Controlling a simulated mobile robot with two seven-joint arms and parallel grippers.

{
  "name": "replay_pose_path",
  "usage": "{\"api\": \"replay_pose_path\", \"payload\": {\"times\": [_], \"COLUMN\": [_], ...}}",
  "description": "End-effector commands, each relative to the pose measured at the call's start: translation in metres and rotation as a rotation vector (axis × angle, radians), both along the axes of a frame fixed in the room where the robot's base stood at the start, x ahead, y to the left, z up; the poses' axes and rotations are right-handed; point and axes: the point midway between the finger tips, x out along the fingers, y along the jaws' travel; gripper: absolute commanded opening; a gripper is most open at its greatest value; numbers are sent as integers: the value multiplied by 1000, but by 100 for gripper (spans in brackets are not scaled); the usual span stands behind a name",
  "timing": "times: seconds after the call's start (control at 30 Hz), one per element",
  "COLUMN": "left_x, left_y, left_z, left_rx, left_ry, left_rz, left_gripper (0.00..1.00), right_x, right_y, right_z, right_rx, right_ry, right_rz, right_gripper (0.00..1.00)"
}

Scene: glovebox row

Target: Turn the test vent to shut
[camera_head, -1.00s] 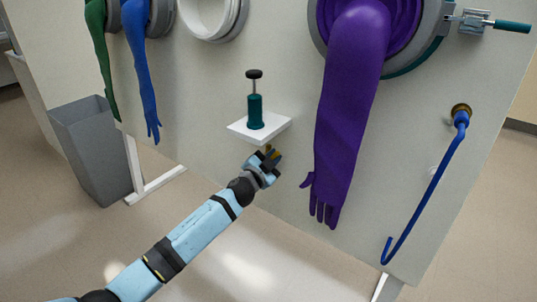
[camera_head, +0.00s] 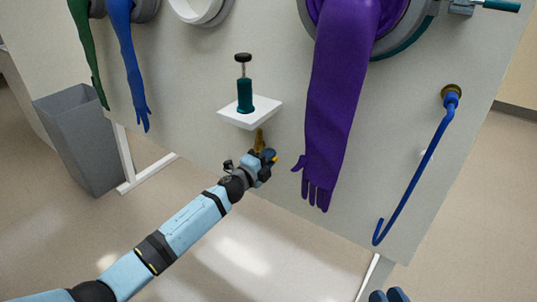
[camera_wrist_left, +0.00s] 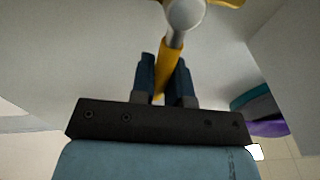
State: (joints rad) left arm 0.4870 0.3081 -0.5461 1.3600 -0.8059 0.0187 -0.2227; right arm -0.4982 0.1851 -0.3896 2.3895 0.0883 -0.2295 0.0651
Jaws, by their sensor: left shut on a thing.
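The test vent appears as a yellow handle (camera_head: 259,138) below the small white shelf on the panel. In the left wrist view, the yellow handle (camera_wrist_left: 172,58) runs up from between the fingers to a pale round hub (camera_wrist_left: 186,12) with more yellow beyond it. My left gripper (camera_head: 266,158) is shut on this handle, and its fingers (camera_wrist_left: 165,82) stand on either side of it. The gripper hides part of the vent in the head view. My right gripper (camera_head: 389,296) only just shows at the bottom edge, and its opening is unclear.
A green plunger device (camera_head: 245,96) stands on the white shelf (camera_head: 268,112) above. A purple glove (camera_head: 335,110) hangs just right of my left gripper. A blue hooked rod (camera_head: 418,172) hangs further right. A grey bin (camera_head: 82,140) stands at left.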

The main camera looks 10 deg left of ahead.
Motion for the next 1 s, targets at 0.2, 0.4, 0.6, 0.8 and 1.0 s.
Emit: {"api": "replay_pose_path", "payload": {"times": [0.2,0.4,0.6,0.8,1.0], "left_x": [-1,-1,-1,-1,-1], "left_y": [0,0,1,0,0], "left_z": [-5,-6,-6,-6,-5], "left_rx": [54,70,71,71,68], "left_ry": [-18,-24,-24,-24,-24], "left_rz": [-6,-8,-8,-8,-8], "left_gripper": [0,0,0,36,41], "right_x": [0,0,0,1,1], "right_y": [0,0,-1,-1,-1], "right_z": [0,1,1,1,1], "right_rx": [0,0,0,-1,-1], "right_ry": [-1,-2,-4,-4,-4], "right_rz": [0,0,-1,0,0], "right_gripper": [26,26,26,26,26]}}
